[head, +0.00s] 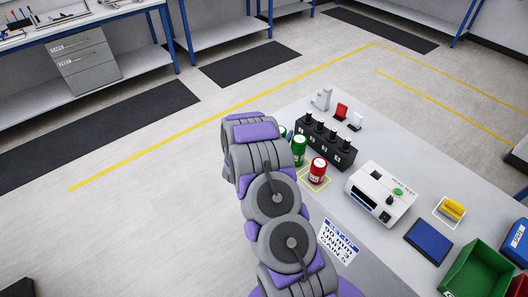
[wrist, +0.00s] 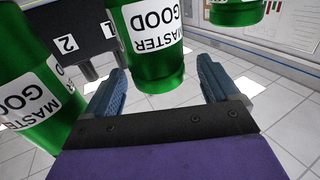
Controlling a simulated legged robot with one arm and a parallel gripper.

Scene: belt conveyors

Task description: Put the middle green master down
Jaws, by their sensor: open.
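Several green cans labelled "MASTER GOOD" show upside down in the wrist view. The middle green master (wrist: 158,76) is ahead of and between the two fingers of my gripper (wrist: 163,80), with gaps at both sides. The gripper is open. Another green can (wrist: 62,125) is close at the left, and a third (wrist: 235,14) is at the upper right. In the head view a green can (head: 299,151) stands beside the black rack (head: 340,158), and another green can (head: 282,131) is partly hidden by my arm. My gripper is hidden there behind the arm.
A red can (head: 318,171) stands on a yellow-outlined spot by the rack. A white tester box (head: 381,193), a blue pad (head: 429,241), a green bin (head: 478,270) and a yellow object (head: 453,209) are on the grey table. The floor at left is clear.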

